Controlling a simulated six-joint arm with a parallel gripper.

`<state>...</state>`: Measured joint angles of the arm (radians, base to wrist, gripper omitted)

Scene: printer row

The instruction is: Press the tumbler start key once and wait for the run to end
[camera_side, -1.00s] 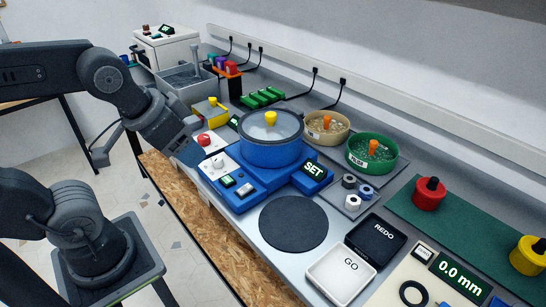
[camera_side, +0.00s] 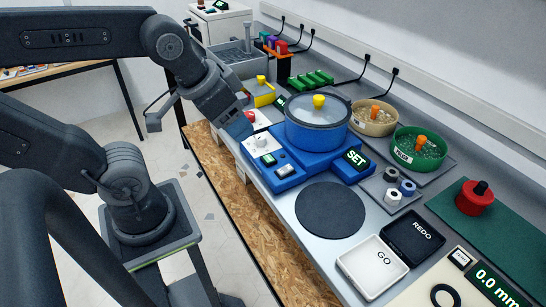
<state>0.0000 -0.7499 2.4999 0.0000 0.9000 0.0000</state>
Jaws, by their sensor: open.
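The tumbler (camera_side: 316,138) is a blue drum with a clear lid and a yellow knob on a blue base. Its display (camera_side: 356,158) reads SET. My gripper (camera_side: 240,124) is open and empty, left of the drum, close to the dial panel and apart from both keys. Its fingertips are partly hidden.
A red button (camera_side: 249,117) and a yellow box (camera_side: 259,92) stand just behind my gripper. Beige (camera_side: 373,117) and green (camera_side: 419,147) bowls stand right of the drum. A dark round pad (camera_side: 330,210), a GO tray (camera_side: 371,266) and a REDO tray (camera_side: 412,236) lie in front.

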